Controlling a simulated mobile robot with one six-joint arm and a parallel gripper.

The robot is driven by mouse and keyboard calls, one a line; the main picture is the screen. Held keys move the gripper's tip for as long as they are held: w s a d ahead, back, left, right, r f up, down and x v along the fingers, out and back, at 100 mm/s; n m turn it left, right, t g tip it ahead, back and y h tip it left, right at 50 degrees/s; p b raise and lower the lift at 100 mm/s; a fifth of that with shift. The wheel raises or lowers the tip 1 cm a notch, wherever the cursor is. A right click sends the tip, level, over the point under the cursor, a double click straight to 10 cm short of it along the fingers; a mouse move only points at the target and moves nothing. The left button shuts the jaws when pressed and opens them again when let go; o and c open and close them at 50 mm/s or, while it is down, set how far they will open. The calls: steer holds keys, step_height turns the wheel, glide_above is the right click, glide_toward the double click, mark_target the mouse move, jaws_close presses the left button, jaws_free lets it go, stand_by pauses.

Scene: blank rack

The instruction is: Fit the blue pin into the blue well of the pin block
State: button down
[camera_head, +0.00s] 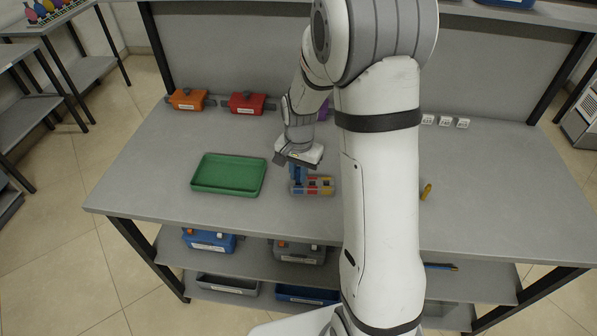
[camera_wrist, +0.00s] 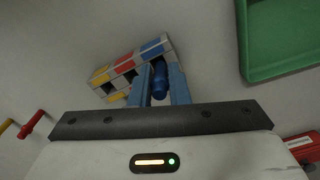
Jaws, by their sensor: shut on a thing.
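The pin block (camera_head: 325,190) stands on the bench, right of the green tray; its top has yellow, red and blue bands and dark square wells. It also shows in the wrist view (camera_wrist: 125,68). My gripper (camera_wrist: 160,78) points down at the block's blue end, its two blue fingers shut on the blue pin (camera_wrist: 159,88). In the head view my gripper (camera_head: 297,174) is over the left end of the block. The pin's lower end is hard to make out, so I cannot tell whether it is in the blue well or just above it.
The green tray (camera_head: 229,188) looks empty. Orange (camera_head: 187,99) and red (camera_head: 247,103) bins stand at the back. A red pin-like piece (camera_wrist: 34,124) and a yellow piece (camera_wrist: 6,125) lie apart from the block. The bench front is clear; my arm hides its middle.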

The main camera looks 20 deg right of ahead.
steer(key=c, duration=1.8)
jaws_free()
steer(key=shift+s+f, duration=0.1)
steer(key=shift+f, duration=0.25)
steer(key=shift+o, duration=2)
